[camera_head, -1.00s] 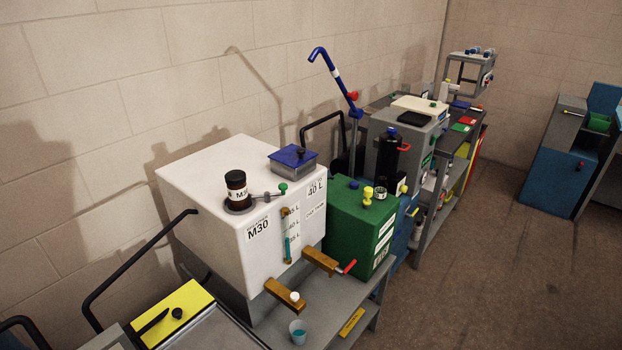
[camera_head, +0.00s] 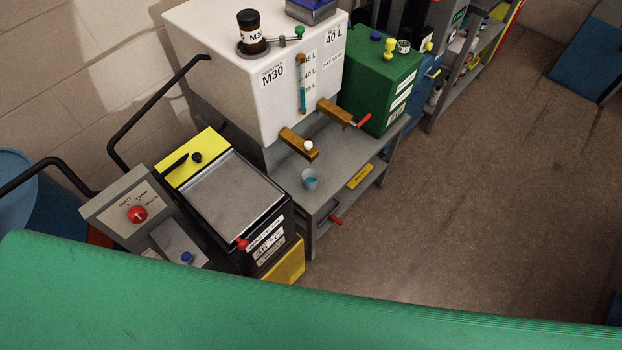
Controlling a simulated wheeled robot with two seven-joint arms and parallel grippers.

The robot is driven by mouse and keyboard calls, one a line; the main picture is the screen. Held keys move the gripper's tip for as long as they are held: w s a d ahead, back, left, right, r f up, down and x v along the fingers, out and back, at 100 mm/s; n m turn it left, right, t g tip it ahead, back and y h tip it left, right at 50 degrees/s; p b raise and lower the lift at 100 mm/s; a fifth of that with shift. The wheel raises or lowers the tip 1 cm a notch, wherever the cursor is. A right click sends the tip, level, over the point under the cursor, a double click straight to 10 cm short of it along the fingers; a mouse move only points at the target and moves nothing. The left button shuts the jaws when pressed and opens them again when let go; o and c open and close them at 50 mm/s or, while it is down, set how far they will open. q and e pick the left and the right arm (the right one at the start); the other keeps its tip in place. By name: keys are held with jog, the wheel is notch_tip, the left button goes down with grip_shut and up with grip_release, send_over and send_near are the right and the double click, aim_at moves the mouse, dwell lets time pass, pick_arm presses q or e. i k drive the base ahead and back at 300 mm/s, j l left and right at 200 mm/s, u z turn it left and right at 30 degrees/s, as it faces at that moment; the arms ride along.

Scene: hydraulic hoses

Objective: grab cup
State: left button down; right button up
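A small light grey cup (camera_head: 310,179) with a blue-teal inside or content stands on the grey metal bench (camera_head: 335,160), near its front left corner. It is just below a brass spout (camera_head: 299,145) with a white knob, which sticks out from the white M30 tank (camera_head: 228,90). Neither of my grippers is in view, so I cannot see their state or how far they are from the cup.
A green box (camera_head: 385,90) stands right of the tank. A black and yellow cart with a grey tray (camera_head: 225,192) and a control box with a red knob (camera_head: 138,214) are at left. A green surface (camera_head: 250,300) fills the foreground. Brown floor (camera_head: 480,190) is open at right.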

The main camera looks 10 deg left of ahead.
aim_at(310, 176)
jog(key=u, duration=0.2)
jog(key=i+l+u, duration=0.15)
jog(key=l+u, duration=0.2)
jog(key=i+l+u, duration=0.1)
jog(key=l+u, duration=0.55)
